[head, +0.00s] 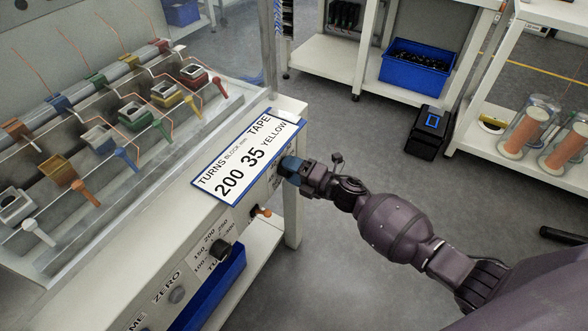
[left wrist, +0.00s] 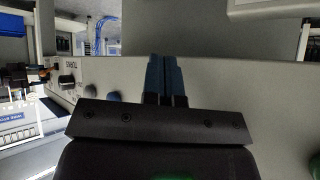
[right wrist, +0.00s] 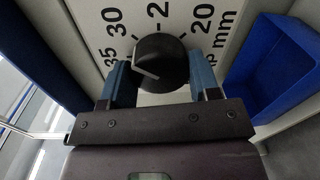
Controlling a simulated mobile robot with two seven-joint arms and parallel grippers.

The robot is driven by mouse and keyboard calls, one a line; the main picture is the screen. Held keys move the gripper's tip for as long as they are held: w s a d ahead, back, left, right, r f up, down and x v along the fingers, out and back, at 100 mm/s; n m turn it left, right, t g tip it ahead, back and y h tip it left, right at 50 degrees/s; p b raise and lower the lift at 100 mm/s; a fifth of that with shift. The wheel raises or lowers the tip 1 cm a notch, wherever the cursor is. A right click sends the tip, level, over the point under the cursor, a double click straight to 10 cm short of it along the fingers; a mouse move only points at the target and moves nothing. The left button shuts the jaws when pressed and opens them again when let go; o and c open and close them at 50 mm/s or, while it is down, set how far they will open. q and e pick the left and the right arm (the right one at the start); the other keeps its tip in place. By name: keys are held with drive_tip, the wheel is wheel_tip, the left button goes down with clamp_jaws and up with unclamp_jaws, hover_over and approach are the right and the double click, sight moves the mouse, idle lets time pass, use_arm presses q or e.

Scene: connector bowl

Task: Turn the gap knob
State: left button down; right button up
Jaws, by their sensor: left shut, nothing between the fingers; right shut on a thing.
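The gap knob (right wrist: 160,62) is round and black with a white pointer line, on a white dial plate marked 35, 30, a partly hidden number starting with 2, 20 and mm. Its pointer slants up and left, roughly toward the 35–30 side. My right gripper (right wrist: 158,80) is shut on the knob, one blue finger on each side. In the head view my right gripper (head: 290,168) is at the panel's right end and hides the knob. My left gripper (left wrist: 165,80) is shut and empty before a pale panel, outside the head view.
A sign (head: 240,160) reads turns 200, block mm 35, tape yellow. The turns knob (head: 220,250) and an orange lever (head: 262,211) sit left of my right gripper. A blue bin (right wrist: 275,65) is close at the right in the right wrist view.

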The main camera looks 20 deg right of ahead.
drive_tip(key=shift+m, duration=0.8)
drive_tip(key=o, duration=0.9)
drive_tip(key=shift+p+v, duration=0.95)
drive_tip(key=shift+v, duration=4.45)
